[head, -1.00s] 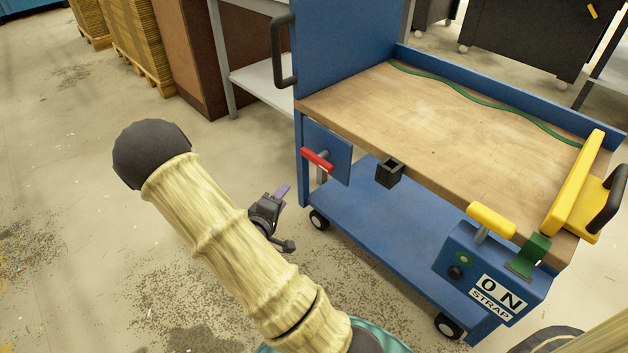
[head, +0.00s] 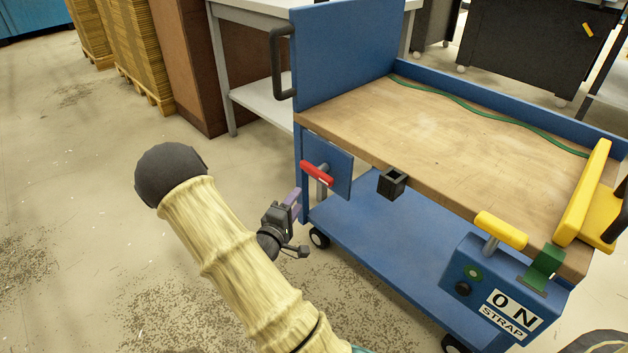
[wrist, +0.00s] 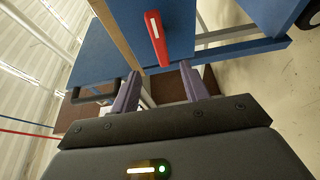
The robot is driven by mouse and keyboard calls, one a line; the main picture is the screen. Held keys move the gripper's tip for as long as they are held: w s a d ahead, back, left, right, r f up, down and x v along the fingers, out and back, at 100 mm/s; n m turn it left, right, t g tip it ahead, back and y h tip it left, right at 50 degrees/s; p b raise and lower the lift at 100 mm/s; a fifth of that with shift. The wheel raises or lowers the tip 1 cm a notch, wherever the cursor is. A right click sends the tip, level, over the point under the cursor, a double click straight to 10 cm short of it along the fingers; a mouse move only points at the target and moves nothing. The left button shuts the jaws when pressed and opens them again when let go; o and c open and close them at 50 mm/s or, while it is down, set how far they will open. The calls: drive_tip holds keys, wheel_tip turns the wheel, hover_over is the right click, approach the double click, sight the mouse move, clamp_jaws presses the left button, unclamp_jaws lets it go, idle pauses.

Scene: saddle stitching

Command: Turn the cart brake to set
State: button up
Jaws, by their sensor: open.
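The cart brake is a red lever handle (head: 317,173) on a grey stem, mounted on a blue plate (head: 342,165) at the cart's near left corner. In the wrist view the red handle (wrist: 158,38) stands near upright in the picture, just beyond and between my fingertips. My gripper (head: 297,200) is left of and below the handle in the head view. Its two purple fingers (wrist: 160,85) are apart with nothing between them. I see no contact with the handle.
The blue cart (head: 345,55) has a wooden top (head: 430,125) and a small black socket (head: 392,182) on its front edge. A yellow-handled strap box (head: 490,290) hangs at right. A grey table (head: 255,105) stands behind. The floor at left is clear.

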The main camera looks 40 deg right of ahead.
sight(315, 176)
drive_tip(key=b+x, duration=0.4)
drive_tip(key=x, duration=0.7)
drive_tip(key=shift+w+d+f, duration=0.1)
drive_tip(key=shift+d, duration=0.1)
drive_tip(key=shift+w+d+b, duration=0.2)
drive_tip(key=shift+d+b, duration=0.15)
drive_tip(key=shift+d, duration=0.1)
drive_tip(key=shift+c, duration=0.3)
drive_tip(key=c, duration=0.9)
